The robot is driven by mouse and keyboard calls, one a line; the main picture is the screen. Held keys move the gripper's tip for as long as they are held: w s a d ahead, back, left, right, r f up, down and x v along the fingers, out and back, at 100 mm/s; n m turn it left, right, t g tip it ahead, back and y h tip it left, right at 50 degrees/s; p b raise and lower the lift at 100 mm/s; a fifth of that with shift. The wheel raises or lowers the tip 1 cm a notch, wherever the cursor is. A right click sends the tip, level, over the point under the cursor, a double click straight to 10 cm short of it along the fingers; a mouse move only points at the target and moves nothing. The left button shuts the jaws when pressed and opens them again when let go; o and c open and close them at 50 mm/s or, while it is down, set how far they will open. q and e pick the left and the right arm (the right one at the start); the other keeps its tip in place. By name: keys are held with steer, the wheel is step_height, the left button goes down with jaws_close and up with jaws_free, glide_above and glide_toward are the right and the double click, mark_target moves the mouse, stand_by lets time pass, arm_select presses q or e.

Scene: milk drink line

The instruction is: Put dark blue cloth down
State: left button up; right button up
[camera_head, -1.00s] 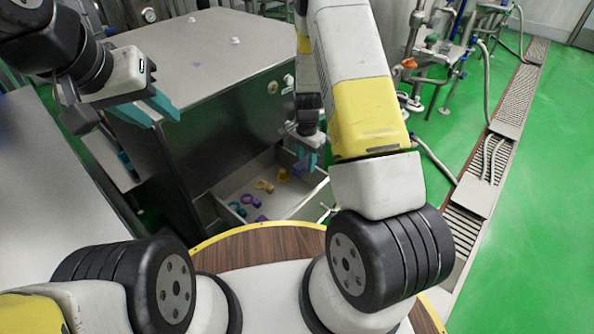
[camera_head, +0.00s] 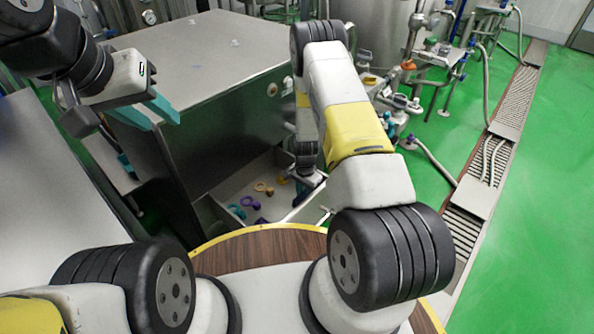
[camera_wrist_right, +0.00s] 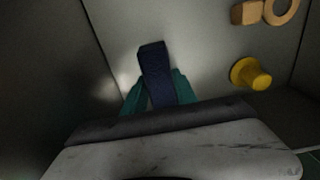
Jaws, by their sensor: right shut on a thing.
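The dark blue cloth (camera_wrist_right: 154,62) is a narrow folded strip in the right wrist view. It sits between the teal fingers of my right gripper (camera_wrist_right: 159,90), which is shut on it. Its far end sticks out past the fingertips, over the light drawer floor; I cannot tell whether it touches the floor. In the head view my right gripper (camera_head: 308,184) is low at the right end of the open drawer (camera_head: 238,180), partly hidden by my own arm. My left gripper (camera_head: 150,111) is open and empty beside the left edge of the steel cabinet, its teal fingers apart.
The drawer holds a yellow knobbed piece (camera_wrist_right: 250,74), a tan ringed piece (camera_wrist_right: 262,12) and several teal and purple pieces. A dark wall bounds it on the left in the wrist view. The steel cabinet top (camera_head: 200,60) is mostly bare. Pipes and valves stand behind right.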

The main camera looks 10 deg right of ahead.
steer(key=o, duration=1.2)
steer(key=shift+r, duration=0.1)
